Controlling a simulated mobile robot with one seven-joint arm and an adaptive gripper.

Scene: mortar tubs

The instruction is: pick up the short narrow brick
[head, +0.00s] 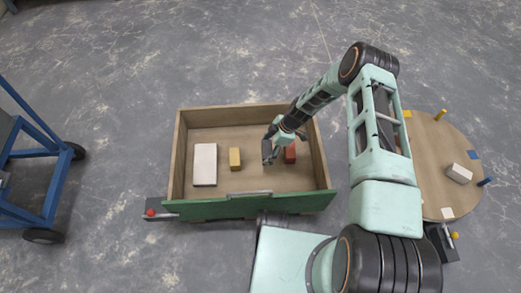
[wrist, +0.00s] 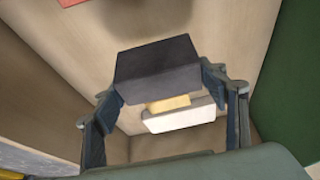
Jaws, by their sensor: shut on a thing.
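My gripper (head: 275,143) is over the right half of an open wooden box. In the wrist view its fingers (wrist: 160,82) are shut on the two ends of a dark grey brick (wrist: 157,62). The dark brick also shows in the head view (head: 267,152), and it appears raised above the box floor. A red brick (head: 290,154) lies just right of it, partly hidden by my gripper. A small yellow brick (head: 235,158) and a larger white brick (head: 205,165) lie to the left; both show beyond the dark brick in the wrist view.
The wooden box (head: 176,150) has low walls and a green front (head: 220,208) with a handle. A round table (head: 425,135) at the right holds a pale block (head: 459,173) and small coloured pieces. A blue cart (head: 28,150) stands at the left. The floor behind the box is clear.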

